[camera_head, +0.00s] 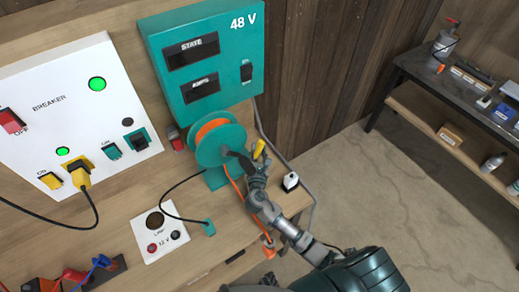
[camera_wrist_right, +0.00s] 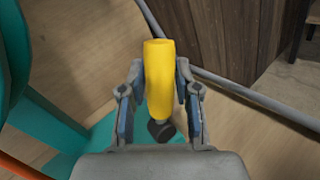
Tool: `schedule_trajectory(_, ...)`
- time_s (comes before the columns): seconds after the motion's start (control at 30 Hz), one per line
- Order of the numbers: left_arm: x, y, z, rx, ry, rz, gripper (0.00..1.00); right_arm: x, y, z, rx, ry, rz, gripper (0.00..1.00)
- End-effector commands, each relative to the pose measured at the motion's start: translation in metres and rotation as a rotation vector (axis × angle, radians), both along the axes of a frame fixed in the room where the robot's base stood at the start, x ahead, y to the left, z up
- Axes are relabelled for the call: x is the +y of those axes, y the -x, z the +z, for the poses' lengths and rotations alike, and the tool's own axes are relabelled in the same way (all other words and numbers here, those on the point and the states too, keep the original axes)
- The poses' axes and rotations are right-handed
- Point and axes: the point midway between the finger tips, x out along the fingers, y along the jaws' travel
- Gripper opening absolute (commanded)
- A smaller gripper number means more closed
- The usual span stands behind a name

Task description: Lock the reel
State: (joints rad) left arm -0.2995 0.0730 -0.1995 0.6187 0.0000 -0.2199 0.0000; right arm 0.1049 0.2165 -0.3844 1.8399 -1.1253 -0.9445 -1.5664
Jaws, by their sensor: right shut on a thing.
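The teal reel (camera_head: 221,146) with an orange cable wound on it stands on the wooden bench, below the 48 V box. A dark arm (camera_head: 238,158) shows at its front, near a yellow handle (camera_head: 259,148). My right gripper (camera_head: 258,160) is at the right side of the reel, shut on the yellow handle. In the right wrist view the yellow handle (camera_wrist_right: 160,75) stands between the two fingers, with a dark piece at its lower end. The reel's teal edge (camera_wrist_right: 12,70) shows at the left there. My left gripper is not visible.
The teal 48 V box (camera_head: 205,62) and white breaker panel (camera_head: 75,115) stand behind the bench. A white lamp plate (camera_head: 158,232) and a teal plug (camera_head: 208,228) lie left of my right arm. A grey cable (camera_head: 312,205) runs past the bench edge.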

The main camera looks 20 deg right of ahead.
Motion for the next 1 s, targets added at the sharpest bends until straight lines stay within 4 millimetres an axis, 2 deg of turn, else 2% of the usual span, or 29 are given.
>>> schedule_trajectory(0.03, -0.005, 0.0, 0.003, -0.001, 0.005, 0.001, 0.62, -0.006, -0.001, 0.003, 0.0, 0.004, -0.016, 0.0)
schedule_trajectory(0.13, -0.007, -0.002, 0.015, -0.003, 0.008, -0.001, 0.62, -0.009, -0.001, 0.005, 0.008, -0.036, -0.016, 0.0)
schedule_trajectory(0.4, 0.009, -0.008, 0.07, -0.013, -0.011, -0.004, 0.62, -0.022, -0.003, 0.002, 0.044, -0.285, -0.01, 0.0)
schedule_trajectory(0.53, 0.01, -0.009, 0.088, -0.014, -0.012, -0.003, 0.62, -0.027, -0.004, -0.005, 0.058, -0.393, -0.009, 0.0)
schedule_trajectory(0.7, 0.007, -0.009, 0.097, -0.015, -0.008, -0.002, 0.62, -0.029, -0.005, -0.013, 0.065, -0.465, -0.007, 0.0)
schedule_trajectory(1.0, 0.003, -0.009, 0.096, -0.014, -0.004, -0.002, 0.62, -0.03, -0.005, -0.016, 0.065, -0.477, -0.009, 0.0)
